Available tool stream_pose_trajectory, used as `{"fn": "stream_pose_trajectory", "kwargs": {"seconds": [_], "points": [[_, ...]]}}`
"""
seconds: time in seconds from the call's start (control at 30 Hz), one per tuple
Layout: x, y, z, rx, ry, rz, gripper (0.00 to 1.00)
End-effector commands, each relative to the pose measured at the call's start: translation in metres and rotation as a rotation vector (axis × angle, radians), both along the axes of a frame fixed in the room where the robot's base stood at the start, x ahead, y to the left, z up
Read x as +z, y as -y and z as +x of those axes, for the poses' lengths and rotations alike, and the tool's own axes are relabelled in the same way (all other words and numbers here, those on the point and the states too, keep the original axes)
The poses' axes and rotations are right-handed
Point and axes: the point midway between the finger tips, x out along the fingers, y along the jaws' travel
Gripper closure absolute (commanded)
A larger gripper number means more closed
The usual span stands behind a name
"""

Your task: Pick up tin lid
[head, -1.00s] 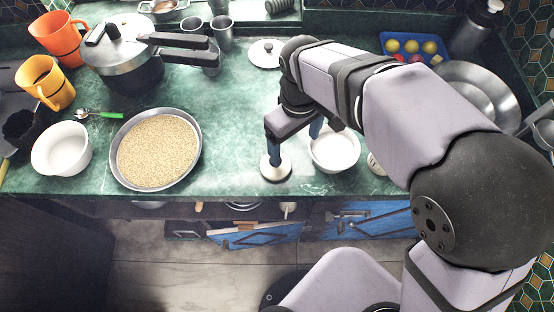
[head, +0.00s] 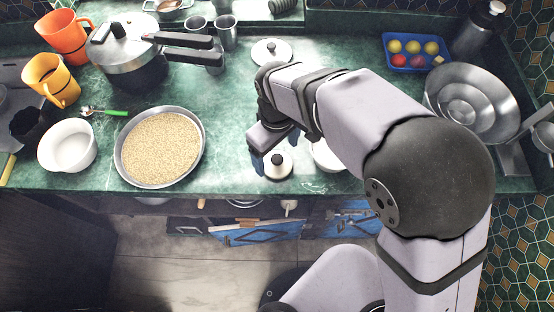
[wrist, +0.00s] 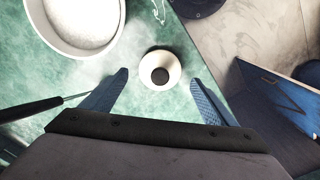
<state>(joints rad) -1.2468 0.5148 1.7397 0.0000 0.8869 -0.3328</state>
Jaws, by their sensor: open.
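The tin lid (head: 279,169), a small pale round lid with a black knob, lies on the green counter near its front edge. It also shows in the wrist view (wrist: 149,76), knob (wrist: 160,75) up. My gripper (head: 275,150) is open and empty above it. In the wrist view my gripper (wrist: 159,78) has one blue finger on each side of the lid, apart from it. How high the fingertips are above the counter I cannot tell.
A white bowl of white powder (wrist: 85,30) stands beside the lid; my arm partly hides it in the head view. A pan of grain (head: 160,148) is to the left. A larger lid with a dark knob (head: 271,52) lies at the back. Blue drawers (head: 260,233) stand below the counter edge.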

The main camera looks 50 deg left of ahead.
Motion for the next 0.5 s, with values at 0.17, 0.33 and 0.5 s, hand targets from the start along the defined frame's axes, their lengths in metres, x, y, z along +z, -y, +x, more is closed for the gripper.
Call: {"fn": "stream_pose_trajectory", "kwargs": {"seconds": [0.17, 0.33, 0.5], "points": [[-0.022, 0.001, -0.001, 0.0, -0.001, -0.004, 0.2], [-0.034, 0.001, -0.001, 0.0, -0.001, -0.001, 0.2], [-0.035, 0.001, 0.0, 0.0, 0.0, 0.0, 0.2]]}}
